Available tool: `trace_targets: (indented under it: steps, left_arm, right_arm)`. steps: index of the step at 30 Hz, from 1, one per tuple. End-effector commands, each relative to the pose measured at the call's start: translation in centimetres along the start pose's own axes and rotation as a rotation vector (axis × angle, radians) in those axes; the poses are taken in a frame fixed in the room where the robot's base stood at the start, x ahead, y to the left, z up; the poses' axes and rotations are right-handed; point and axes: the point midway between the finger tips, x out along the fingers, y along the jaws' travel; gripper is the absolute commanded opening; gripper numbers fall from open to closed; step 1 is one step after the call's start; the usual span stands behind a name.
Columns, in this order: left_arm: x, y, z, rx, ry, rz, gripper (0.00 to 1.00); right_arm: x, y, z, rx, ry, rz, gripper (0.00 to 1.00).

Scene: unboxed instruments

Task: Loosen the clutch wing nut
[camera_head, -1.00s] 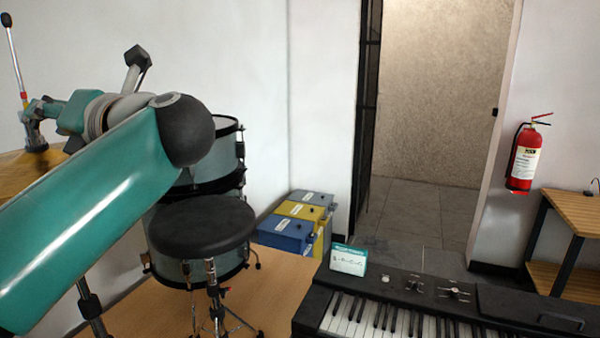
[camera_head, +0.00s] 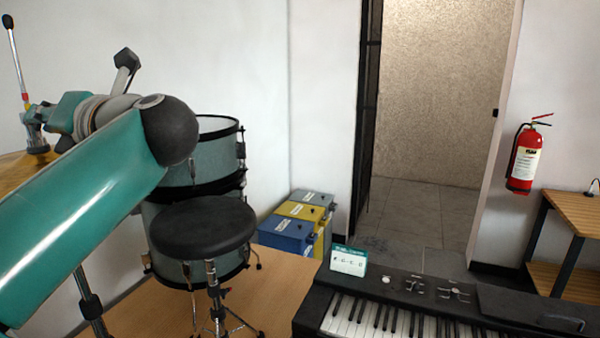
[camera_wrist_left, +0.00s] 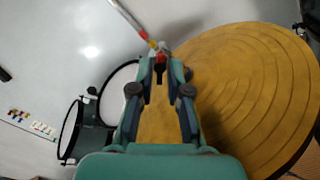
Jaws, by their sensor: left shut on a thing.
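A brass hi-hat cymbal (camera_head: 14,172) is at the left edge of the head view and fills the right of the left wrist view (camera_wrist_left: 245,90). A thin rod (camera_head: 14,55) rises above it, with a red and yellow band near the clutch (camera_head: 34,132). My left gripper (camera_head: 40,112) is at the clutch, just above the cymbal. In the left wrist view its fingertips (camera_wrist_left: 160,60) are closed together at the rod's base, below the red and yellow parts. The wing nut is mostly hidden between the fingertips. My right gripper is not in view.
Grey-green drums (camera_head: 212,150) and a round black stool (camera_head: 202,228) stand right of my left arm. A keyboard (camera_head: 420,300) with a small card (camera_head: 348,262) is at the front right. Blue and yellow boxes (camera_head: 288,233) sit by the wall. A doorway is open behind.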

Motion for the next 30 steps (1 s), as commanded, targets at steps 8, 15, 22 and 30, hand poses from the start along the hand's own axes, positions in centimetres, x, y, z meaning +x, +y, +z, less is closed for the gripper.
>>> trace_targets:
  steps: [8,15,22,30]
  left_arm:
    - [-0.1,-0.2,0.0,-0.005,-0.001,-0.002,0.00]
    - [-0.1,-0.5,-0.3,-0.274,-0.002,-0.002,0.00]
    - [-0.1,-0.2,0.1,-0.421,-0.003,-0.003,0.18]
    - [0.0,-0.1,0.0,-0.418,-0.001,-0.001,0.40]
  right_arm:
    - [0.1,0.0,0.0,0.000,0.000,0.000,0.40]
    - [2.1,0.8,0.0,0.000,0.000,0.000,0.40]
    - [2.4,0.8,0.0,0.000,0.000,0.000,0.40]
    - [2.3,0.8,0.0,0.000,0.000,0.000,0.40]
